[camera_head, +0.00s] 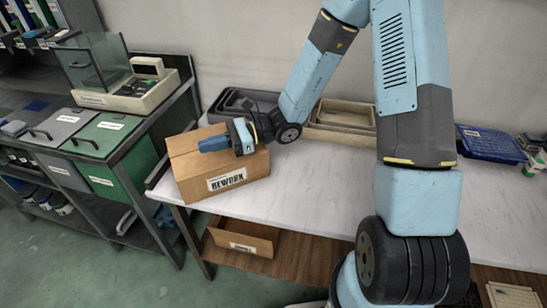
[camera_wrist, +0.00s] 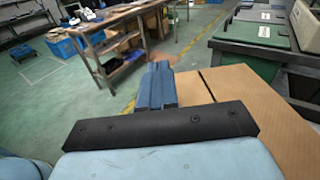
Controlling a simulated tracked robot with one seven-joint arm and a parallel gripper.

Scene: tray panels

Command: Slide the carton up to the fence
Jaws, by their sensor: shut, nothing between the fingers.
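The brown carton (camera_head: 190,164), with a white label reading REWORK, sits upright at the left end of the white worktop. A dark raised strip (camera_head: 157,172) along the worktop's left edge appears to be the fence; the carton partly hides it, so any gap is unclear. My gripper (camera_head: 202,145) is shut and empty, its blue fingers pointing left across the carton's top. In the wrist view the shut fingers (camera_wrist: 157,88) extend beside and over the cardboard top (camera_wrist: 262,100). I cannot tell whether they touch it.
Grey bins (camera_head: 240,101) and beige trays (camera_head: 345,113) stand along the wall behind the carton. A blue basket (camera_head: 490,145) is at the right. A scale (camera_head: 145,90) stands on a neighbouring bench at left. Another open carton (camera_head: 243,237) is below the worktop. The worktop's middle front is clear.

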